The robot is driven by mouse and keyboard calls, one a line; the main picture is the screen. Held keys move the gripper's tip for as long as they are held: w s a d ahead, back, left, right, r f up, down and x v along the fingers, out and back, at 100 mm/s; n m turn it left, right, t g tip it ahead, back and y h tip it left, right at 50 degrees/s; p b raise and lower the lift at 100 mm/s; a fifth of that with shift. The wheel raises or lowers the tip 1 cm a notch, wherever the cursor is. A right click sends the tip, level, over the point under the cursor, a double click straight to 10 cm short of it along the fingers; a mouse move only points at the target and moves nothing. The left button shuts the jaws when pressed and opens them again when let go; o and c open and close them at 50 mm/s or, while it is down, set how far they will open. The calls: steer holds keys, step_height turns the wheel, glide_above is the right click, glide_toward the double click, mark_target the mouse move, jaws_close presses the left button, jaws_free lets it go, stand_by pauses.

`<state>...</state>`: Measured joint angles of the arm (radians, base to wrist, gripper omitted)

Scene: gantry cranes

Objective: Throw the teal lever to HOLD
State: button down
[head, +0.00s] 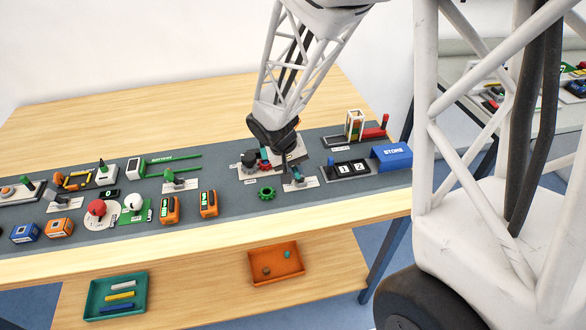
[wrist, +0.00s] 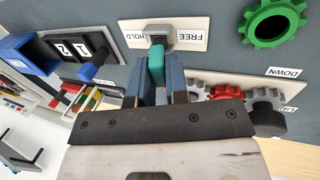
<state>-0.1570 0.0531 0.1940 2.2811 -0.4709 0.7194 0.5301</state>
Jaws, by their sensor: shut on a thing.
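The teal lever (wrist: 157,64) rises from a small grey mount on a white plate (wrist: 190,42) in the wrist view. The plate reads HOLD on the picture's left of the mount and FREE on its right. My gripper (wrist: 157,84) is shut on the teal lever, one blue-grey finger on each side of the handle. I cannot tell clearly which way the lever leans. In the head view, the lever's white plate (head: 300,184) lies near the front of the grey mat, below my arm, and the lever is mostly hidden.
A green gear (head: 266,193) lies left of the plate. Red and grey gears (wrist: 222,92) sit close beside my gripper. A counter reading 1 2 (head: 350,169) and a blue STORE box (head: 392,157) stand to the right.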

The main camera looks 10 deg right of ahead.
steer(key=shift+d+r+y, duration=0.1)
steer(key=shift+d+y, duration=0.55)
steer(key=shift+y, duration=0.6)
steer(key=shift+d+y, duration=0.6)
steer(key=shift+y, duration=0.65)
steer(key=shift+d+f+y, duration=0.1)
steer(key=shift+d+y, duration=0.3)
steer(key=shift+y, duration=0.45)
steer(key=shift+d+f+y, duration=0.1)
steer(key=shift+d+y, duration=0.25)
steer(key=shift+y, duration=0.5)
steer(key=shift+f, duration=0.1)
steer(key=c, duration=1.1)
jaws_free()
steer(key=shift+d, duration=0.1)
steer(key=v, duration=0.8)
steer(key=shift+f, duration=0.1)
